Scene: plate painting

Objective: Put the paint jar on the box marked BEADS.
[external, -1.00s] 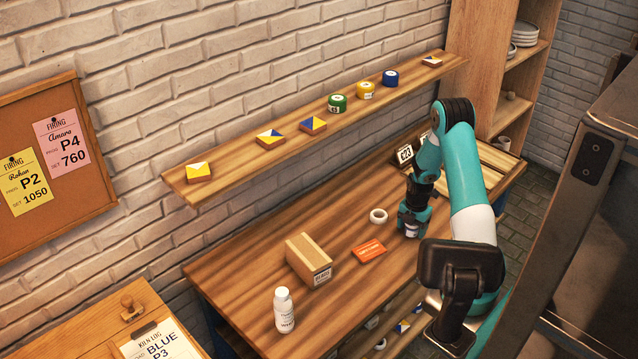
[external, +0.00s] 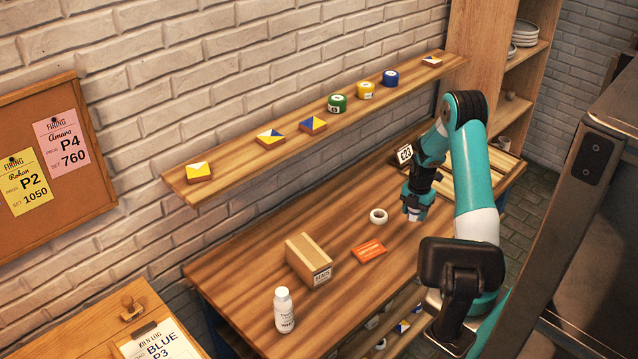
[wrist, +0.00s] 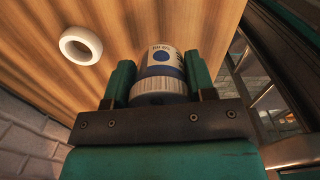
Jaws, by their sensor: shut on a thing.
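My gripper (external: 416,206) is shut on the paint jar and holds it above the right part of the workbench. In the wrist view the paint jar (wrist: 162,62) sits between the two green fingers (wrist: 160,84); it has a white label with a blue dot and a blue band. In the external view only a small part of the jar shows below the fingers. The cardboard box (external: 306,256) with a label that reads BEADS stands on the bench, left of my gripper. Its top is bare.
A white tape roll (external: 378,216) and an orange packet (external: 369,252) lie between my gripper and the box. A white bottle (external: 284,311) stands in front of the box. A wall shelf (external: 235,163) with jars and tiles runs behind the bench. A C23 sign (external: 405,153) stands behind my gripper.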

